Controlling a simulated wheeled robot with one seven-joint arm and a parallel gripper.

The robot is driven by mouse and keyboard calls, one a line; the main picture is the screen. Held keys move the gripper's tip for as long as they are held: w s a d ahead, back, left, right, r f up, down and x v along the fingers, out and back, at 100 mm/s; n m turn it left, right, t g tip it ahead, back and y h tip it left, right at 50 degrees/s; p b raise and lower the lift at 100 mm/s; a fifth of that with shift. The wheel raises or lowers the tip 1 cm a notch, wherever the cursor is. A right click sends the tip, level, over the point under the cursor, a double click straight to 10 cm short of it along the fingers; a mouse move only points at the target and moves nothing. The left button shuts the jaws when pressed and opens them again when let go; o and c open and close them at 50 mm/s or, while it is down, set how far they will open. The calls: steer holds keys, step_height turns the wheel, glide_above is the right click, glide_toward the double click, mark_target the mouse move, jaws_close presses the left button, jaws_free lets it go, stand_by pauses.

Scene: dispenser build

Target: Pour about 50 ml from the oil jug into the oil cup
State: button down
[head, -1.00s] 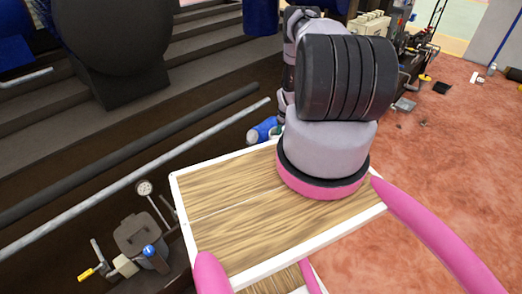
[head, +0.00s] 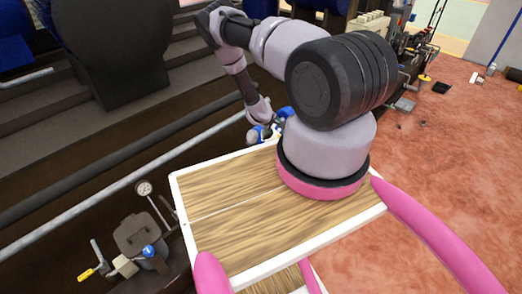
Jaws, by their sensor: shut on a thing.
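My arm bends up and left, then down past the far edge of the board, and my gripper (head: 266,129) is small and partly hidden there. I cannot make out for sure which is the oil jug, and I cannot identify the oil cup. No liquid is visible.
My wood-topped, white-edged base fills the lower middle. Left of it are a long grey rail (head: 100,208), dark steps (head: 180,62) and a bench fixture with a dial gauge (head: 145,188). Machinery (head: 372,24) stands at the back. The reddish floor (head: 450,165) at right is mostly clear.

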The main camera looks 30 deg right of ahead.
steer(key=shift+s+a+r+t+h, duration=0.15)
steer(key=shift+a+r+t+h, duration=0.15)
steer(key=shift+a+r+h, duration=0.3)
steer(key=shift+s+a+f+t+h+b, duration=0.15)
steer(key=shift+a+t+h+b, duration=0.2)
steer(key=shift+h, duration=0.55)
steer(key=shift+s+a+r+h, duration=0.1)
steer(key=shift+a+r+h, duration=0.15)
steer(key=shift+h, duration=0.15)
steer(key=shift+s+a+r+n+t+h+b, duration=0.3)
steer(key=shift+a+r+t+h+b, duration=0.4)
steer(key=shift+h+b, duration=0.6)
steer(key=shift+a+b, duration=0.1)
steer(key=shift+b, duration=0.65)
steer(key=shift+s+a+f+h+b, duration=0.2)
steer(key=shift+a+h+b, duration=0.3)
steer(key=shift+b, duration=0.5)
stand_by(0.6)
